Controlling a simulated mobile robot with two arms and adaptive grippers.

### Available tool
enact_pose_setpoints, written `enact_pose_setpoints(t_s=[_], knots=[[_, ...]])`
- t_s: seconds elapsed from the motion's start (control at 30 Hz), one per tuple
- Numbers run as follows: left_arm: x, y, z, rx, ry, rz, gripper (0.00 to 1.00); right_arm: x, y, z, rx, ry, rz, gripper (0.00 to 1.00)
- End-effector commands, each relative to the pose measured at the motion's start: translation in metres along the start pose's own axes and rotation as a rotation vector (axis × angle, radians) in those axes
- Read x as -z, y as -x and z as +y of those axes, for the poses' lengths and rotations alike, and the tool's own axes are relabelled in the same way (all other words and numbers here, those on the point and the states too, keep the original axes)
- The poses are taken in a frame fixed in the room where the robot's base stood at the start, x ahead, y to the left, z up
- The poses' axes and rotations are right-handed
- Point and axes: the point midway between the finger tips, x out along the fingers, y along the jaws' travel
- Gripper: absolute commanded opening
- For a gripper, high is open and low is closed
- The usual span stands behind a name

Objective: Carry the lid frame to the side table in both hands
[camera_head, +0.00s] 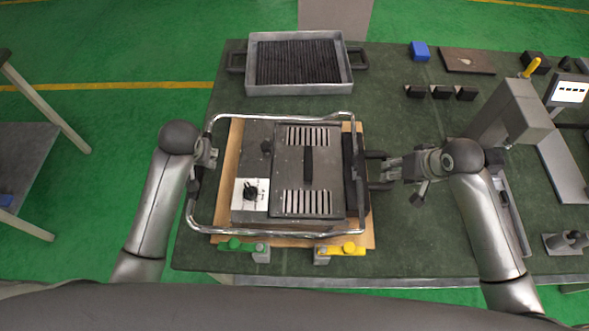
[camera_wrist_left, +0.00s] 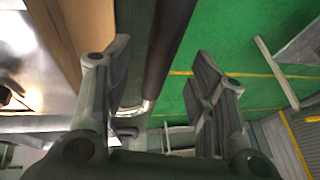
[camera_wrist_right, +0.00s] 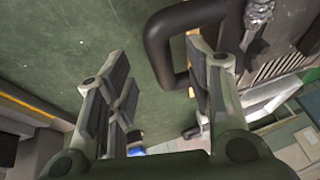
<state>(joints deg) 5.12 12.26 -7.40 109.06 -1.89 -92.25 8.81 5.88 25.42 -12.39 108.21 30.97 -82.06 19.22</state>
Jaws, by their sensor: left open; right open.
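The lid frame (camera_head: 290,234), a bent chrome tube with a dark grip on its left side, surrounds a grey heater box (camera_head: 308,195) on the workbench. My left gripper (camera_head: 205,165) is open at the frame's left side. In the left wrist view its fingers (camera_wrist_left: 160,75) stand on either side of the dark bar (camera_wrist_left: 166,45). My right gripper (camera_head: 388,172) is open at the black handle on the right side. In the right wrist view the handle loop (camera_wrist_right: 158,50) reaches between the fingers (camera_wrist_right: 160,80), closer to the right finger; contact is unclear. The side table (camera_head: 30,150) is at the far left.
A metal tray with a dark grill (camera_head: 300,90) stands behind the box. Green (camera_head: 240,245) and yellow (camera_head: 345,249) clamps sit at the front edge. Blue and black blocks, a dark plate and a grey stand (camera_head: 510,115) occupy the right. Green floor separates the bench and side table.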

Motion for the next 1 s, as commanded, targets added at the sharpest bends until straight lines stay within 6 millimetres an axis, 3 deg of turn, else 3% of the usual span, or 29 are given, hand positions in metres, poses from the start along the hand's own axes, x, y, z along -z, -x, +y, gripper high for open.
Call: enact_pose_setpoints(t_s=[0.1,0.3,0.73,1.0], knots=[[0.000,-0.022,0.000,0.001,0.000,-0.003,0.51,0.000,-0.022,0.000,0.001,-0.004,-0.003,0.48],[0.000,-0.045,0.000,0.000,0.000,-0.001,0.51,0.000,-0.045,0.000,0.000,-0.002,0.000,0.48],[0.000,-0.054,0.000,-0.001,0.000,0.001,0.51,0.000,-0.054,0.001,-0.001,0.000,0.000,0.48],[0.000,-0.054,0.000,-0.001,0.000,0.001,0.19,0.000,-0.054,0.001,-0.001,-0.001,0.000,0.16]])
